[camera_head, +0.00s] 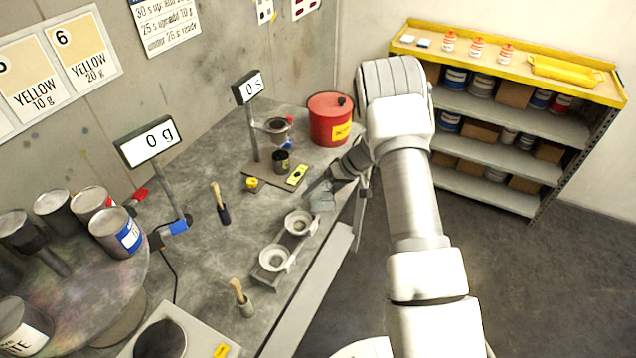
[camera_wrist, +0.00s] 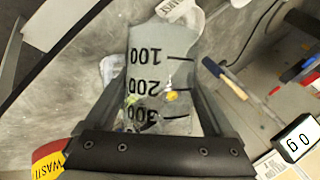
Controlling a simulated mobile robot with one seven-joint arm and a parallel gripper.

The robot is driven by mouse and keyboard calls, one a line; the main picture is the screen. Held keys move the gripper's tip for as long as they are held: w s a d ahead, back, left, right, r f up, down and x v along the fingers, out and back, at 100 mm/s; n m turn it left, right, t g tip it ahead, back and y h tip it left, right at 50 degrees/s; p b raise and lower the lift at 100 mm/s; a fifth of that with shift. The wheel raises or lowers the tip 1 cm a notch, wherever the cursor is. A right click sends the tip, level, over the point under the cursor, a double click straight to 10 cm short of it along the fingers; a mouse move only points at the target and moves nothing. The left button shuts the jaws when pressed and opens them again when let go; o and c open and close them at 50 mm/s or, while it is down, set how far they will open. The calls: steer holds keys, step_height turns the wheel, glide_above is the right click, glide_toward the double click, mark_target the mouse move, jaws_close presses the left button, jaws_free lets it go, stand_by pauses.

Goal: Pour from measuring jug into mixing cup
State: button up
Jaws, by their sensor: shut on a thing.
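My gripper (camera_head: 338,190) is shut on the measuring jug (camera_head: 322,200), a clear grey vessel held near the bench's front edge. In the wrist view the jug (camera_wrist: 160,72) sits between the two fingers, with black marks 100, 200 and 300 upside down. Its contents and exact tilt are unclear. A dark cup (camera_head: 281,164) stands behind and left of my gripper, below a funnel cup (camera_head: 277,125) on a stand. Two pale round cups (camera_head: 298,223) (camera_head: 272,259) sit in a holder in front of the jug. No label shows which is the mixing cup.
A red waste can (camera_head: 330,120) stands at the bench's back right. A display reading 0 g (camera_head: 160,136) and several paint tins (camera_head: 115,234) are at left. Open floor lies right.

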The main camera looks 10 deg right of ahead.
steer(key=shift+w+r+m+g, duration=0.1)
steer(key=shift+r+m+g, duration=0.2)
steer(key=shift+g, duration=0.65)
steer(key=shift+r+m+g, duration=0.2)
steer(key=shift+m+g, duration=0.1)
steer(key=shift+g, duration=0.65)
stand_by(2.7)
stand_by(0.6)
steer(key=shift+f+t, duration=0.15)
steer(key=shift+t, duration=0.45)
steer(key=shift+f+n+t+b, duration=0.2)
steer(key=shift+n+t, duration=0.15)
steer(key=shift+t, duration=0.4)
steer(key=shift+f+n+t+b, duration=0.2)
steer(key=shift+n+t, duration=0.15)
steer(key=shift+t, duration=0.4)
steer(key=shift+t, duration=0.3)
steer(key=t+b, duration=0.1)
steer(key=b, duration=0.1)
steer(key=shift+s+n+b, duration=0.35)
steer(key=shift+n, duration=0.05)
